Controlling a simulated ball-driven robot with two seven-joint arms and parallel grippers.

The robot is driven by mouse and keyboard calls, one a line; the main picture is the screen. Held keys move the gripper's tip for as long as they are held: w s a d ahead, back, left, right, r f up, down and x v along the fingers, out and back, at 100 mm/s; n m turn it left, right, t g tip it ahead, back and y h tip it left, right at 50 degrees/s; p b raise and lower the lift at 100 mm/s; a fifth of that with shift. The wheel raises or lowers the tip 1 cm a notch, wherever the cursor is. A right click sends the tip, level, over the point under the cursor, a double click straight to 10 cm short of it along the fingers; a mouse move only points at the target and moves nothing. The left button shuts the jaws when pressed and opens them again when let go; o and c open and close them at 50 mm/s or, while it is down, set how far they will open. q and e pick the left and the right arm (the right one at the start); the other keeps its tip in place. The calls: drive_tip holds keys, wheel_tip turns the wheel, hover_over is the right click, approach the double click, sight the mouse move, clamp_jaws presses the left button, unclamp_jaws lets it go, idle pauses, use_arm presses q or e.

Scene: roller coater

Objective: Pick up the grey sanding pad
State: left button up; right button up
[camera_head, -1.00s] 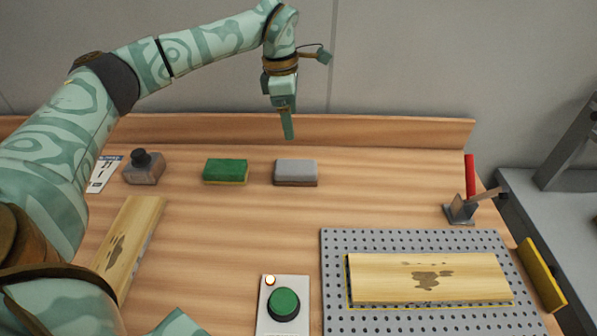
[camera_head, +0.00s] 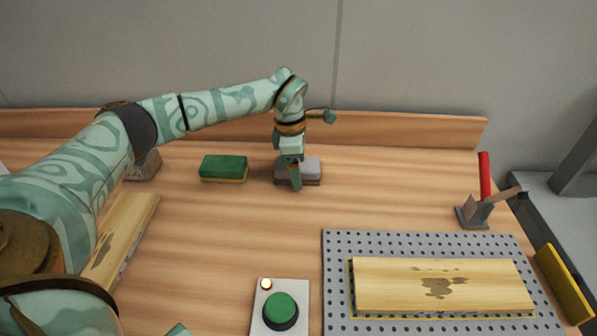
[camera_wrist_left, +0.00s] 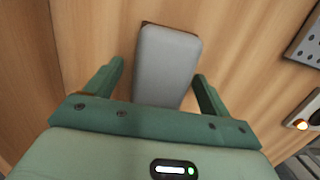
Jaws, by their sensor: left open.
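The grey sanding pad (camera_head: 311,170) lies on the wooden bench near the back board, to the right of a green pad. My left gripper (camera_head: 295,183) is over it in the head view and hides part of it. In the left wrist view the open fingers (camera_wrist_left: 158,82) stand on either side of the grey pad (camera_wrist_left: 166,62), with a gap on each side. The pad reaches out beyond the fingertips. I cannot tell whether the fingers touch the bench. My right gripper does not show.
The green pad (camera_head: 223,168) lies close by on the left. A perforated plate (camera_head: 340,290) with a wooden board (camera_head: 400,280), a green button box (camera_head: 280,310) and a red-handled clamp (camera_head: 484,180) are in front and to the right. The back board (camera_head: 400,130) runs behind.

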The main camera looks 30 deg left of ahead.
use_arm(q)
drive_tip(key=shift+r, duration=0.15)
drive_tip(key=shift+c, duration=1)
drive_tip(key=c, duration=0.9)
drive_tip(key=shift+r, duration=0.5)
wheel_tip(320, 180, up, 3)
drive_tip(key=shift+f+p, duration=0.1)
drive_tip(key=shift+p, duration=0.75)
drive_tip(key=s+d+r+p, duration=0.1)
drive_tip(key=s+d+r, duration=0.1)
drive_tip(key=s+r, duration=0.1)
drive_tip(key=s+d+r+p, duration=0.1)
drive_tip(key=s+d+r, duration=0.1)
drive_tip(key=s, duration=0.3)
drive_tip(key=s+d+r+p, duration=0.1)
drive_tip(key=s+d+r, duration=0.2)
drive_tip(key=s+r, duration=0.1)
drive_tip(key=shift+s+r+p, duration=0.1)
drive_tip(key=shift+p, duration=0.25)
